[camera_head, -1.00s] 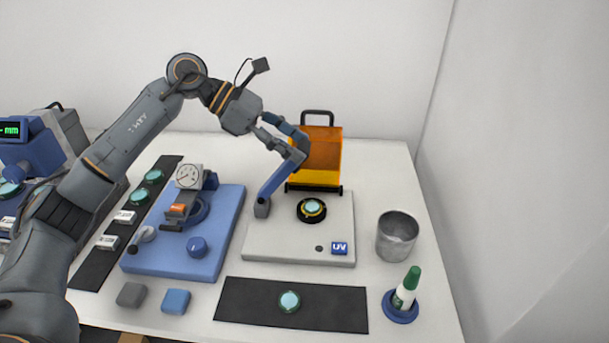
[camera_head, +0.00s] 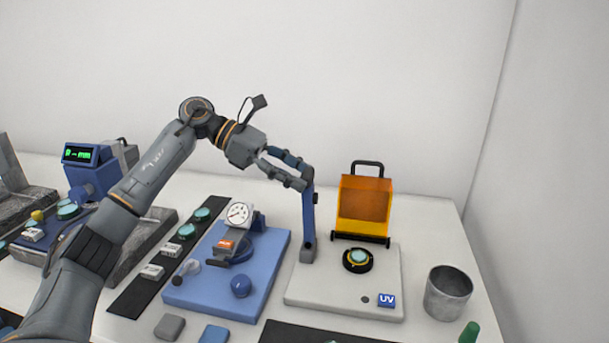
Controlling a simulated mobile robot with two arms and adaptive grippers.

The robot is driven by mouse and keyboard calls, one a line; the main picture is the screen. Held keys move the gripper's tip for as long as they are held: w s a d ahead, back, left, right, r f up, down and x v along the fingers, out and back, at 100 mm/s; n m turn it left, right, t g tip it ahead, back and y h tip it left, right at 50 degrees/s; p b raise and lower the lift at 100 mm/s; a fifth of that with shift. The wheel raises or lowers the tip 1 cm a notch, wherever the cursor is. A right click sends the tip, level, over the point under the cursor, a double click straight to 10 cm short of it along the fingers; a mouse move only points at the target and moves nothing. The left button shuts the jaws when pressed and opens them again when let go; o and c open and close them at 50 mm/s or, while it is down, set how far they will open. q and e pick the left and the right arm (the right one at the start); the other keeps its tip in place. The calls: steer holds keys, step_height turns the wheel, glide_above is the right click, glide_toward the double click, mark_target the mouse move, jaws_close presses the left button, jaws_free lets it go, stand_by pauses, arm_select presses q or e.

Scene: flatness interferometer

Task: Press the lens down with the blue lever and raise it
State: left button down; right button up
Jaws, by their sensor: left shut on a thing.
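The blue lever (camera_head: 308,218) stands about upright on its pivot at the left rear of the pale grey UV base (camera_head: 318,290). My left gripper (camera_head: 300,181) is shut on the lever near its top end, and its fingers partly hide that end. The lever is clear of the lens. My right gripper is not in view.
An orange UV hood (camera_head: 364,203) with a dark handle stands open behind the lens. A metal cup (camera_head: 447,294) is at the right. A blue dial gauge stand (camera_head: 200,293) is at the left. A green bottle cap (camera_head: 469,332) shows at the bottom edge.

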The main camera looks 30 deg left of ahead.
arm_select(q)
steer(key=shift+s+a+f, duration=0.1)
steer(key=shift+f, duration=0.65)
steer(key=c, duration=1)
jaws_free()
steer(key=o, duration=0.3)
steer(key=shift+a, duration=0.1)
steer(key=shift+o, duration=0.5)
steer(key=shift+a, duration=0.15)
steer(key=v, duration=1.2)
steer(key=shift+r, duration=0.2)
